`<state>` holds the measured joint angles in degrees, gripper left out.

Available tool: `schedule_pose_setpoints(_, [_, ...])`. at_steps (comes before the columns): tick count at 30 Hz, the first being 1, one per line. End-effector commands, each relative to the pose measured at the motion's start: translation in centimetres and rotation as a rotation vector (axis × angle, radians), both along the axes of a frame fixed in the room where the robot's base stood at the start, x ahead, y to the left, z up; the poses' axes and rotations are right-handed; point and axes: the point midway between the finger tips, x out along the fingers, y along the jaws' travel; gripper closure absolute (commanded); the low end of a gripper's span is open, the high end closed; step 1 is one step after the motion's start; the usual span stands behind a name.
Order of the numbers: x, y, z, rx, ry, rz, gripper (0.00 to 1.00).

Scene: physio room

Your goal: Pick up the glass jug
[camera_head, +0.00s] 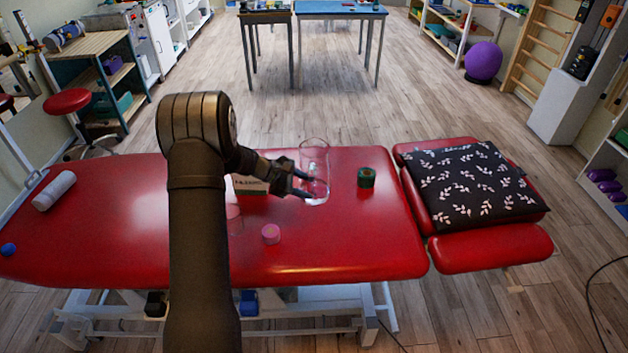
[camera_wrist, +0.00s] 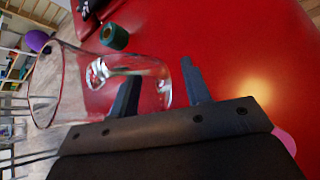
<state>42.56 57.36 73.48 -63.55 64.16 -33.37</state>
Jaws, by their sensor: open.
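The clear glass jug (camera_head: 315,160) stands upright on the red treatment table (camera_head: 330,240), near its far edge. In the wrist view the jug (camera_wrist: 75,80) appears large at the left, tilted by the camera's angle. My gripper (camera_head: 306,184) is open at the jug's lower part. In the wrist view one finger of my gripper (camera_wrist: 162,88) overlaps the jug's image and the other is to its right over bare red surface. I cannot tell whether a finger touches the glass.
A green roll (camera_head: 366,178) is right of the jug. A labelled box (camera_head: 250,185) is left, partly behind my arm. A patterned pillow (camera_head: 470,185) is on the right section.

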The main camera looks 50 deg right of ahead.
Motion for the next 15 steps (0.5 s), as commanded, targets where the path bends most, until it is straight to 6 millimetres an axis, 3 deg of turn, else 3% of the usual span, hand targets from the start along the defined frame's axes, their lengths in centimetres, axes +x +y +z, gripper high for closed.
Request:
schedule_pose_setpoints(4, [-1.1,-1.5,-1.4,0.002,0.000,-0.001,0.56])
schedule_pose_setpoints(11, [-1.3,-1.8,-1.6,0.002,-0.001,0.000,0.56])
schedule_pose_setpoints(12, [-1.3,-1.8,-1.6,0.002,-0.001,0.000,0.58])
schedule_pose_setpoints(15, [-1.3,-1.8,-1.6,0.002,-0.001,0.000,0.78])
